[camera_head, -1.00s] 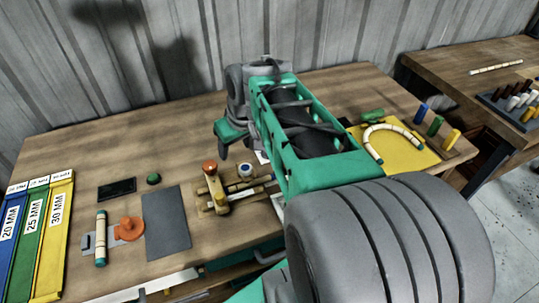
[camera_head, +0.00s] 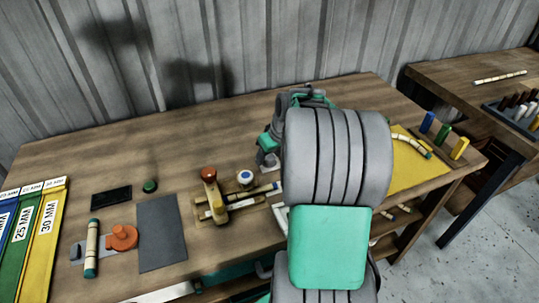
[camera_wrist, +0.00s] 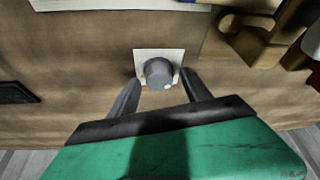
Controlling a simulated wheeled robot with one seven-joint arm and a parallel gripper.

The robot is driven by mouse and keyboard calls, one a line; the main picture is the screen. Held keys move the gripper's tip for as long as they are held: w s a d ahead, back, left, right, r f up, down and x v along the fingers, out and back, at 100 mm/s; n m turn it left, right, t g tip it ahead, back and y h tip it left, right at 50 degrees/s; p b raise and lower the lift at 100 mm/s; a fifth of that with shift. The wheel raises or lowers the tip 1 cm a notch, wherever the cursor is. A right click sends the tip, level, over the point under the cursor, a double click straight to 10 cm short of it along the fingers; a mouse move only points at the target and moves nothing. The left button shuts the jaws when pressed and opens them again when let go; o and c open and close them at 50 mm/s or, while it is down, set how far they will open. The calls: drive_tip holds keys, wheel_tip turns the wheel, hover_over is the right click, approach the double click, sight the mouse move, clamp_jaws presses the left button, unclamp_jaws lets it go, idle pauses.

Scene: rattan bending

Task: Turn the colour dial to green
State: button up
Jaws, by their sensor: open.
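The dial (camera_wrist: 157,70) shows in the wrist view as a grey round knob with a small white mark on its rim, on a square white plate (camera_wrist: 144,56). My gripper (camera_wrist: 161,82) is open there, with one dark finger on each side of the knob. I cannot tell whether either finger touches it. No colour marks are readable around the knob. In the head view my gripper (camera_head: 268,158) is low over the back middle of the table, partly behind my arm.
The wooden jig (camera_head: 212,196) with a red-topped post stands left of my gripper on the workbench (camera_head: 110,150). A dark grey mat (camera_head: 161,235) and an orange piece (camera_head: 122,238) lie farther left. A yellow board (camera_head: 418,172) is at the right. The back left is clear.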

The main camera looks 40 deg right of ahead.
clamp_jaws()
idle(0.5)
drive_tip(key=shift+m, duration=0.3)
drive_tip(key=m+h, duration=0.1)
drive_tip(key=m, duration=0.1)
drive_tip(key=m+h+b, duration=0.1)
drive_tip(key=m, duration=0.2)
drive_tip(key=shift+w+a+g, duration=0.1)
drive_tip(key=shift+a+g, duration=0.05)
drive_tip(key=shift+g, duration=0.15)
drive_tip(key=m+h, duration=0.1)
drive_tip(key=m, duration=0.2)
drive_tip(key=m+g+b, duration=0.1)
drive_tip(key=m, duration=0.2)
drive_tip(key=shift+g+h, duration=0.3)
drive_tip(key=shift+h, duration=0.1)
drive_tip(key=shift+m, duration=0.3)
unclamp_jaws()
